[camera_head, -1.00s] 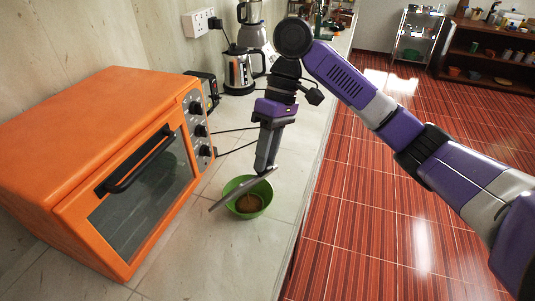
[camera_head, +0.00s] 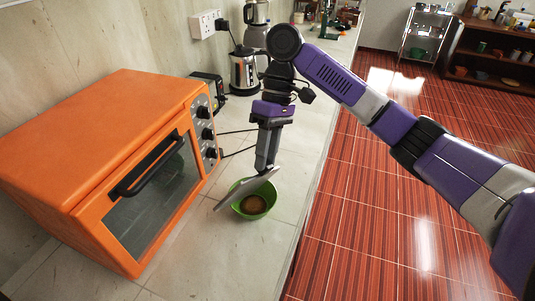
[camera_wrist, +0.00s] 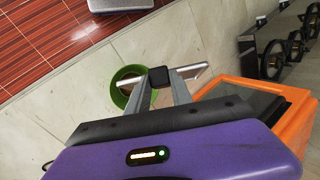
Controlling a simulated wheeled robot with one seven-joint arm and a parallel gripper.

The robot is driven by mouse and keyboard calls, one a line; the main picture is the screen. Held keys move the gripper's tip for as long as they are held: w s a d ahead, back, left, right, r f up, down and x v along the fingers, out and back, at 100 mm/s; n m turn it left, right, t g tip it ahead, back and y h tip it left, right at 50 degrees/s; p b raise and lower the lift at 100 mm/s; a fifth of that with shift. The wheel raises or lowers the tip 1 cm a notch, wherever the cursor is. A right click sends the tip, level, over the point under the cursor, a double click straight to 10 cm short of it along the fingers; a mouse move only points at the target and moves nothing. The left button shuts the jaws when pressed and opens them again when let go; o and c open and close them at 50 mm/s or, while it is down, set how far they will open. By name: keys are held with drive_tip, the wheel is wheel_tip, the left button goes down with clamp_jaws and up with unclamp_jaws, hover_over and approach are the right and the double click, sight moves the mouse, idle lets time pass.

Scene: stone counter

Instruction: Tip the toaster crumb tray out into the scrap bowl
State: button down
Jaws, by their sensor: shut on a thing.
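The crumb tray (camera_head: 240,192) is a thin, flat grey plate, held tilted over the scrap bowl with its lower end toward the left front. The scrap bowl (camera_head: 268,207) is green, stands on the counter and has brown matter inside. My gripper (camera_head: 264,172) points down above the bowl, shut on the tray's upper end. In the wrist view my fingertips (camera_wrist: 160,88) meet the silvery tray (camera_wrist: 191,71), and the bowl's green rim (camera_wrist: 122,97) shows behind, partly hidden by the gripper. I cannot make out loose crumbs on the tray.
An orange toaster oven (camera_head: 100,130) stands close on the left, with its door shut. A small black appliance (camera_head: 208,90), a kettle (camera_head: 243,72) and a blender stand behind. The counter (camera_head: 205,255) is clear in front of the bowl; its edge drops to red floor (camera_head: 350,215) at right.

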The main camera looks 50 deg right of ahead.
drive_tip(key=shift+w+d+r+g+p, duration=0.1)
drive_tip(key=shift+w+r+g+p, duration=0.15)
drive_tip(key=shift+w+g+p, duration=0.7)
drive_tip(key=shift+w+d+r+t+p, duration=0.15)
drive_tip(key=shift+w+p, duration=0.35)
drive_tip(key=shift+p, duration=1.05)
drive_tip(key=shift+w+d+r+m+g+y+p, duration=0.1)
drive_tip(key=shift+w+m+g+y+p, duration=0.25)
drive_tip(key=shift+w+g, duration=0.35)
drive_tip(key=shift+w, duration=0.15)
idle(0.9)
